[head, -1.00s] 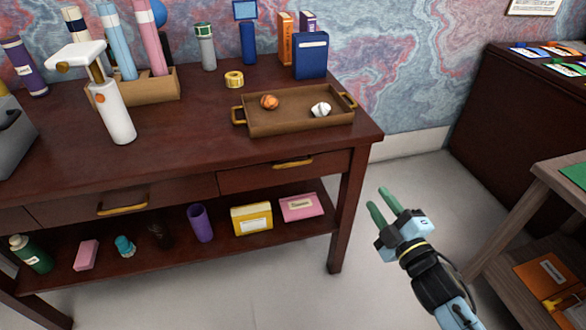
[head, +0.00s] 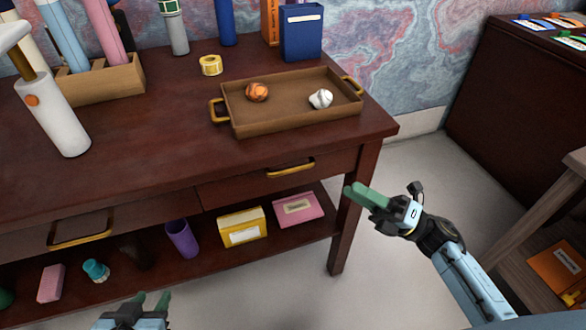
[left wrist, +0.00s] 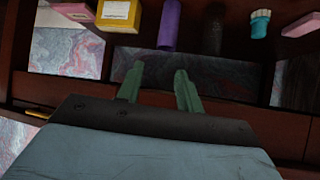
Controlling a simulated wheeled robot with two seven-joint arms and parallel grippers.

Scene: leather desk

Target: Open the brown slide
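The desk has two brown drawers under its top. The right drawer (head: 235,188) has a gold handle (head: 290,168) and looks shut. The left drawer (head: 150,210) has a gold handle (head: 80,229) and also looks shut. Which one the task calls the brown slide I cannot tell. My left gripper (head: 151,298) is low at the bottom edge, in front of the desk and touching nothing I see. In the left wrist view it (left wrist: 159,78) is open and empty. My right gripper (head: 356,190) is near the desk's right front leg, its fingers overlapping in this view.
A brown tray (head: 290,118) with two small lumps stands on the desk top. The lower shelf holds a purple cup (head: 182,239), a yellow box (head: 242,227) and a pink box (head: 298,209). A grey wooden table (head: 530,215) stands at the right. Floor before the desk is clear.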

